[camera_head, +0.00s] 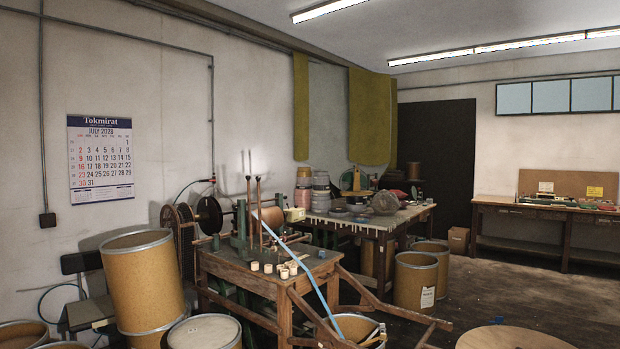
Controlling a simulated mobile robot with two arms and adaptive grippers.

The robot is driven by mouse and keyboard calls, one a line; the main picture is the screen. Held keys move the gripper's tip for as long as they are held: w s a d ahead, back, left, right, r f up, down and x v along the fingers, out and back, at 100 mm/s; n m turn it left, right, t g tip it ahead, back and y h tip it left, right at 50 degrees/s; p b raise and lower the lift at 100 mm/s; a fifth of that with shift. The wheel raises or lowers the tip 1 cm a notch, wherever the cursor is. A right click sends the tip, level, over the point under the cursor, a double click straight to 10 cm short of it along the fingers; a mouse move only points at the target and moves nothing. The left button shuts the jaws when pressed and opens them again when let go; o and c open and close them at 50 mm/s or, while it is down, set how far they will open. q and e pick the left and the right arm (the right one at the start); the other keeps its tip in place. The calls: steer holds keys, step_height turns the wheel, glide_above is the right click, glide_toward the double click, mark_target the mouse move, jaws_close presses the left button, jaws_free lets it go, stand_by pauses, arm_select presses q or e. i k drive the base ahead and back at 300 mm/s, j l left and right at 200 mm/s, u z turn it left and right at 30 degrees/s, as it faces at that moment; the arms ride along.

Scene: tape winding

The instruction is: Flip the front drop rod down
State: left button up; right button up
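The tape winding machine (241,222) stands on a wooden bench (262,280) left of centre, with a green frame and dark discs. I cannot tell for certain which is the front drop rod. A blue tape (305,275) runs from the machine down to the lower right. Behind the rods is a copper-brown roll (270,219). Neither of my grippers is in view.
Several small pale spools (268,268) stand on the bench top. Wooden beams (395,308) stick out to its right. A large drum (145,282) stands at the left, with other drums around. A cluttered table (375,222) is behind. Open floor (520,290) lies at the right.

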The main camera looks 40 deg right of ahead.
mark_target(258, 178)
steer(key=i+l+z, duration=0.15)
steer(key=i+z, duration=0.35)
steer(key=i+j+z, duration=0.1)
steer(key=i+z, duration=0.35)
steer(key=i, duration=0.15)
steer(key=i+j, duration=0.1)
steer(key=i, duration=0.55)
